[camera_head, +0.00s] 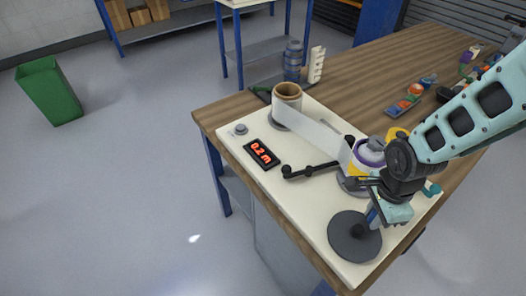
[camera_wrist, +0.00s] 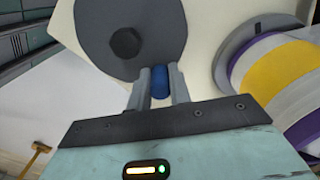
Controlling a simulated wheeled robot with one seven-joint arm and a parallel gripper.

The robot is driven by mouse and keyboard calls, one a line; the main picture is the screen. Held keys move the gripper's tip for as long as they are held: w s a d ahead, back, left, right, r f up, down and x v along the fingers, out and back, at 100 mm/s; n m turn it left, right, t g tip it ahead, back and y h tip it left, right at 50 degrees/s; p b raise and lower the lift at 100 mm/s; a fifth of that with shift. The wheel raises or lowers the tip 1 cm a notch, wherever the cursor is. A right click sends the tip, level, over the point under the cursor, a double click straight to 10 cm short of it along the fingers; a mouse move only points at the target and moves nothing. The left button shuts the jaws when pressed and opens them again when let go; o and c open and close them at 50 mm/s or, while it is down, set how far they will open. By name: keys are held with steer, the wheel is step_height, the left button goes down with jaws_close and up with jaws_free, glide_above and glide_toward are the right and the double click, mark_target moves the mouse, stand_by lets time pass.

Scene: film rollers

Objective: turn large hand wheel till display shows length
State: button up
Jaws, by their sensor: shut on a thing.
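The large hand wheel (camera_head: 347,238) is a dark grey disc at the front right of the cream board. In the wrist view the wheel (camera_wrist: 98,22) fills the top middle, with a dark hub knob. My gripper (camera_head: 374,214) is at the wheel's upper right edge, shut on a blue handle (camera_wrist: 160,82) that sits between its two fingers. The display (camera_head: 262,154) is black with red digits reading 0.2 m. A film web (camera_head: 318,132) runs from the left roll (camera_head: 287,100) to the right roll (camera_head: 370,152), which has purple and yellow bands and also shows in the wrist view (camera_wrist: 270,80).
A small grey knob (camera_head: 240,129) stands at the board's left corner. Colourful items (camera_head: 405,105) lie on the wooden table behind. A green bin (camera_head: 50,92) stands on the floor at left.

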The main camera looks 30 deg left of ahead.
mark_target(345, 215)
steer(key=shift+w+a, duration=0.1)
steer(key=shift+a, duration=1)
steer(key=shift+s+a, duration=0.25)
steer(key=shift+a, duration=0.7)
steer(key=shift+s+a, duration=0.55)
steer(key=shift+a, duration=0.3)
